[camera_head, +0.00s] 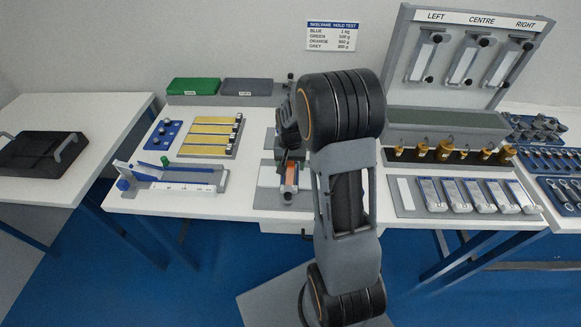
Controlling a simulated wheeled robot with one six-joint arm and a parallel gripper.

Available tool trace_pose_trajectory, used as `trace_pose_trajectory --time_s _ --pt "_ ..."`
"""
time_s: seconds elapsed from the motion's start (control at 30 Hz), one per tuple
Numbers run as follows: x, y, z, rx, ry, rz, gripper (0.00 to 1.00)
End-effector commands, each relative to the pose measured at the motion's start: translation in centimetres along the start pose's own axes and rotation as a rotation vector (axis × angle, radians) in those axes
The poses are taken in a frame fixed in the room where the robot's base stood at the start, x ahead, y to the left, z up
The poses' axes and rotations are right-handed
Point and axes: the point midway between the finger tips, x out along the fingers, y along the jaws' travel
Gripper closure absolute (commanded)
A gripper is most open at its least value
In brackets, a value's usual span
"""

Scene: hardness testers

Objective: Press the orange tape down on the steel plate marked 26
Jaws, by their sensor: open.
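The orange tape (292,174) shows as a small strip on the middle bench, just left of my arm. Beside and under it is a pale steel plate (269,176). The number on the plate is too small to read. My arm rises in the front middle and bends down behind its large dark joint. My gripper (288,187) is at the tape and plate, open, and partly hidden by my arm. I cannot tell whether it touches the tape or whether the tape lies flat.
A ruler fixture (180,186) and a board with yellow strips (208,148) are to the left. Green (193,86) and grey (247,86) blocks stand behind. To the right are a grey cabinet (447,122) with brass weights and a rack of silver bars (460,195).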

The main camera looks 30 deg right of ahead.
Motion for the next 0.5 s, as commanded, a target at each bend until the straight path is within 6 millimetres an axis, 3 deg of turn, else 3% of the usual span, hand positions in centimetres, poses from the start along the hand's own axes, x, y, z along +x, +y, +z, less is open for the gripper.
trace_pose_trajectory --time_s 0.27,0.5 --pt "-1.5 0.0 -0.1 0.0 0.003 -0.001 0.33" --pt "-6.3 0.0 -0.1 0.0 0.005 -0.002 0.33"
